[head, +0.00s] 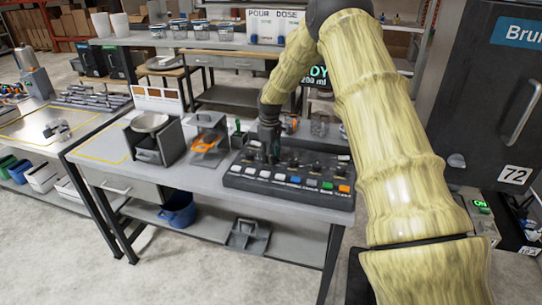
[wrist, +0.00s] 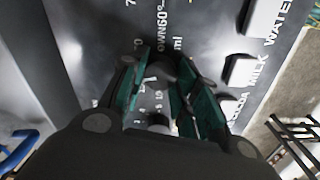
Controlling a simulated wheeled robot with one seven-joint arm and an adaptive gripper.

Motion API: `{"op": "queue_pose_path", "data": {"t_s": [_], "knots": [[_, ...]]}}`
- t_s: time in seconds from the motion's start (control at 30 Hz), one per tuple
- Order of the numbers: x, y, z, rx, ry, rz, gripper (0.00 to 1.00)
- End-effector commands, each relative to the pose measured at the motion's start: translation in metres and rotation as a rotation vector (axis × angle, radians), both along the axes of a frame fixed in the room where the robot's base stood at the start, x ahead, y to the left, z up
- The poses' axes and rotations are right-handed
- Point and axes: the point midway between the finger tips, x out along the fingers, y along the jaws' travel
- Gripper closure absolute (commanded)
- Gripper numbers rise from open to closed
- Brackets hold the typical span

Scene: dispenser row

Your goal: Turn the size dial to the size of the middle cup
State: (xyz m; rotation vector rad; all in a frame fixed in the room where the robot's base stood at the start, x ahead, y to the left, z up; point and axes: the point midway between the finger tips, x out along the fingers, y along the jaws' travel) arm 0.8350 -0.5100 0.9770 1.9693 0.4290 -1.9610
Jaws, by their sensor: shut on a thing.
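My gripper (head: 272,158) points down at the left part of the dark control panel (head: 262,179). In the wrist view, my gripper's teal-lined fingers (wrist: 158,82) are closed around a small dark knob (wrist: 160,72) on the panel. The fingers hide most of the knob and its pointer. Small printed marks show between the fingers, too blurred to read surely. Behind the panel, a clear cup (head: 320,125) stands near the arm, with other vessels beside it, partly hidden. I cannot tell which is the middle cup.
The panel's front edge has a row of coloured buttons (head: 296,180). A dark cabinet (head: 490,110) is at the right. The bench front left is bare.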

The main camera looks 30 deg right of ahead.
Motion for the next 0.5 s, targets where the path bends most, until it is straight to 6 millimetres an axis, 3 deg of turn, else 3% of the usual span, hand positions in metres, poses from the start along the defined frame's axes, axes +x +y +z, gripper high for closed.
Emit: {"op": "queue_pose_path", "data": {"t_s": [0.5], "knots": [[-0.0003,-0.0015,0.0008,0.0,-0.001,0.421,0.93]]}}
